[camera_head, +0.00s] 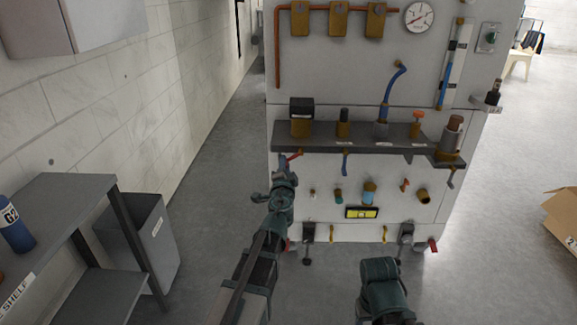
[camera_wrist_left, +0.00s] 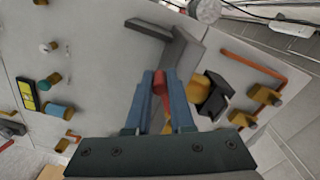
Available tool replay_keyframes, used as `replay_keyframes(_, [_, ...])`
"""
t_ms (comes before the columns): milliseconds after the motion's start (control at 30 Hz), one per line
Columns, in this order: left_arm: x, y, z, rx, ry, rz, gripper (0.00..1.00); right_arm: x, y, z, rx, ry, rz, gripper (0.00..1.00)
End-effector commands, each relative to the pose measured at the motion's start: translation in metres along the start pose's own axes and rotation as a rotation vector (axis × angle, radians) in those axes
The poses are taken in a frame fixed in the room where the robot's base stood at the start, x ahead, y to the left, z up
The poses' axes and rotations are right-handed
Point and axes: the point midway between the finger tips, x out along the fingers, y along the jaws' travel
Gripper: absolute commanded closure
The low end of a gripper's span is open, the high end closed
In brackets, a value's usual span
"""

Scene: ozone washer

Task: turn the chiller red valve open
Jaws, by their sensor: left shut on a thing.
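The red valve handle (camera_head: 294,156) shows at the left of the panel, just under the left end of the dark shelf (camera_head: 350,140). My left gripper (camera_head: 284,171) is at this handle, and the gripper body hides part of the valve. In the left wrist view the two blue fingers (camera_wrist_left: 161,95) are closed on the red handle (camera_wrist_left: 159,84), which shows between them. Part of the right arm's end (camera_head: 385,285) shows at the bottom of the head view, apart from the panel. Its fingertips are not clearly visible.
The washer panel (camera_head: 375,85) carries several valves, pipes and a round gauge (camera_head: 419,17). A grey bin (camera_head: 150,240) and a shelf table (camera_head: 70,190) with a blue bottle (camera_head: 15,232) stand at left. A cardboard box (camera_head: 563,215) lies at right. The floor beside the panel is clear.

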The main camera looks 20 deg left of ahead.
Motion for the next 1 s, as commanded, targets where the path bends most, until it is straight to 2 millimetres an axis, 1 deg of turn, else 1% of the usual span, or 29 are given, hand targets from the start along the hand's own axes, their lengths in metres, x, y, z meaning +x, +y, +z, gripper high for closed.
replay_keyframes(33, [0.0,-0.005,-0.001,0.044,0.001,0.0,1.0,-0.005,0.001,0.0,0.001,0.0,0.0,0.36])
replay_keyframes(100, [0.0,-0.009,-0.001,0.11,0.001,0.0,1.0,-0.009,0.001,0.001,0.001,-0.001,0.001,0.36])
replay_keyframes(500, [0.0,-0.027,-0.003,0.429,0.001,0.0,1.0,-0.025,0.003,0.002,0.004,-0.001,0.001,0.36])
replay_keyframes(700, [0.0,-0.032,-0.004,0.528,0.0,0.0,1.0,-0.03,0.003,0.002,0.004,-0.001,0.0,0.36])
replay_keyframes(1000, [0.0,-0.035,-0.006,0.597,0.0,0.0,1.0,-0.033,0.003,0.002,0.004,-0.001,-0.001,0.36])
